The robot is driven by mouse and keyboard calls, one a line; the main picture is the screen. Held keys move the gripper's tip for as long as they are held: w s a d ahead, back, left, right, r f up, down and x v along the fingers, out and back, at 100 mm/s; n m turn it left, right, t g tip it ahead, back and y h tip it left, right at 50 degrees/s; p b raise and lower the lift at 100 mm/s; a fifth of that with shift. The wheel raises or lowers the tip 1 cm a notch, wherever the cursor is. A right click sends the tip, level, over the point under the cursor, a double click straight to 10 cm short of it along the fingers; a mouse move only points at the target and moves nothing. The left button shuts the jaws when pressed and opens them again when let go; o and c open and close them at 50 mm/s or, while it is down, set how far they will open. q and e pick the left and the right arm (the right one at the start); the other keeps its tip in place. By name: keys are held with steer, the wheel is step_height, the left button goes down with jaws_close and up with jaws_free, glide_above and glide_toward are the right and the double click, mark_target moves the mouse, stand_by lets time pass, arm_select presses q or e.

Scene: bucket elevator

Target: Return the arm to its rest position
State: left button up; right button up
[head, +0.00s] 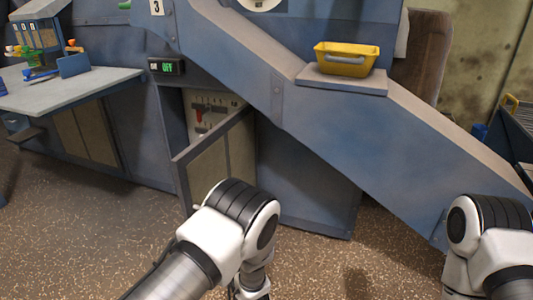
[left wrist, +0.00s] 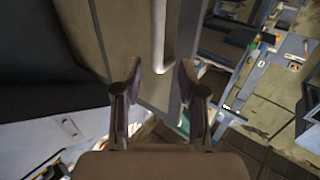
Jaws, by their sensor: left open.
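My left arm (head: 225,230) comes in from the lower left and bends at a white and black joint in front of the cabinet. Its gripper points down and is mostly hidden at the bottom edge of the head view. In the left wrist view the left gripper (left wrist: 160,95) is open, with two dark fingers apart and nothing held. A tan panel with a pale upright bar (left wrist: 160,40) shows beyond and between the fingers; I cannot tell how near it is. My right arm (head: 490,240) shows at the lower right; its gripper is out of view.
The cabinet door (head: 220,155) stands ajar, showing a red lever (head: 199,115) inside. A display (head: 167,67) above reads OFF in green. A sloping blue chute (head: 335,140) carries a yellow bin (head: 346,58) on a ledge. A workbench (head: 65,92) stands left. The speckled floor is clear.

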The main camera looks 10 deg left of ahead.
arm_select(q)
steer(key=s+a+f+m+g+h, duration=0.1)
steer(key=s+a+f, duration=0.2)
steer(key=a, duration=0.1)
steer(key=s+a+f+g, duration=0.2)
steer(key=s+a, duration=0.1)
steer(key=a, duration=0.2)
steer(key=s+f+m+g+h, duration=0.3)
steer(key=s+f+h, duration=0.1)
steer(key=s+f, duration=0.35)
steer(key=s+d+f+m+g+h, duration=0.2)
steer(key=s+d+g+h, duration=0.2)
steer(key=s, duration=0.7)
steer(key=s+d+f+m+g+h, duration=0.1)
steer(key=s+d+m+g+h, duration=0.2)
steer(key=s, duration=0.8)
step_height(320, 180, up, 32)
steer(key=n+p, duration=0.1)
steer(key=p, duration=3.2)
steer(key=shift+d+r+g, duration=0.25)
steer(key=shift+d+g, duration=0.05)
steer(key=shift+d, duration=0.1)
